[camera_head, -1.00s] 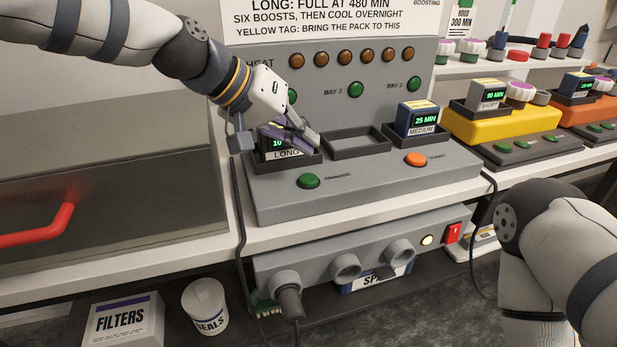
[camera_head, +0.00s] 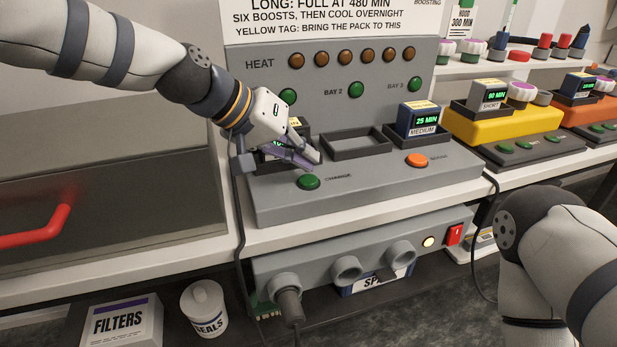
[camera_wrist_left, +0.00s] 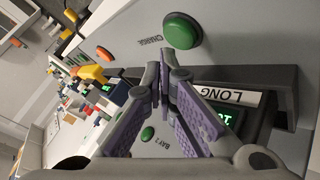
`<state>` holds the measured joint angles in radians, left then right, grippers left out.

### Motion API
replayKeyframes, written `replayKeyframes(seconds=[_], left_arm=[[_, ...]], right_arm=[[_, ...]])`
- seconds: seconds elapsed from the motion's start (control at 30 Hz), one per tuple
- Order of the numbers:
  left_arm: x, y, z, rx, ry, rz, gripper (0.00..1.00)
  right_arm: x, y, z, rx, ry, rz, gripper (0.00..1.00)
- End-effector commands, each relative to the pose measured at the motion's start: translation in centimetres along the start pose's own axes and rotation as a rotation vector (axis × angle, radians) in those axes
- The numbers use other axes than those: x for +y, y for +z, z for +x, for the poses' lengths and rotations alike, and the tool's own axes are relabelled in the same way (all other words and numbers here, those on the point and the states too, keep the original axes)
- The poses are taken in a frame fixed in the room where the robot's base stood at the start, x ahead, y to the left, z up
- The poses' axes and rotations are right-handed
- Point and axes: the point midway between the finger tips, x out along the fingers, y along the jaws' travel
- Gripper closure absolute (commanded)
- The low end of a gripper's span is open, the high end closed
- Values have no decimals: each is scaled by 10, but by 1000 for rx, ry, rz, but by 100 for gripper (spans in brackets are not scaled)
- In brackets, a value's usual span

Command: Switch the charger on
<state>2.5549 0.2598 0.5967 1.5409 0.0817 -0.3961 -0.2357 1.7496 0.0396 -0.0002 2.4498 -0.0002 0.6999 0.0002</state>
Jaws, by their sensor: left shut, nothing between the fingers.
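The charger (camera_head: 350,190) is a grey unit on the bench with three bays and an upright back panel. On its front, below the left bay, is the green CHARGE button (camera_head: 308,182), seen large in the wrist view (camera_wrist_left: 183,30). An orange button (camera_head: 417,159) sits to the right. My left gripper (camera_head: 312,165) is shut and empty, with its tips just above and behind the CHARGE button, apart from it in the wrist view. It partly hides the LONG pack (camera_head: 296,126) in the left bay. My right arm shows at lower right; its gripper is out of view.
The middle bay (camera_head: 358,143) is empty; the MEDIUM pack (camera_head: 418,118) reads 25 MIN in the right bay. Below, a grey socket unit (camera_head: 330,255) has a red switch (camera_head: 453,234) and a lit lamp (camera_head: 428,241). A yellow charger (camera_head: 500,125) stands at right.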

Motion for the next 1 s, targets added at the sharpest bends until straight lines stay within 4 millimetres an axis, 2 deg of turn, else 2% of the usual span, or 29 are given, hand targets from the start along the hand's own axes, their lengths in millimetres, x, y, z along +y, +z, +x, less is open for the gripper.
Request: replayKeyframes(seconds=[0.7,1.0], left_arm=[[0,0,0,0,0,0,100],[-4,5,6,-1,0,0,100]], right_arm=[[0,0,0,0,0,0,12],[0,0,0,2,0,0,12]])
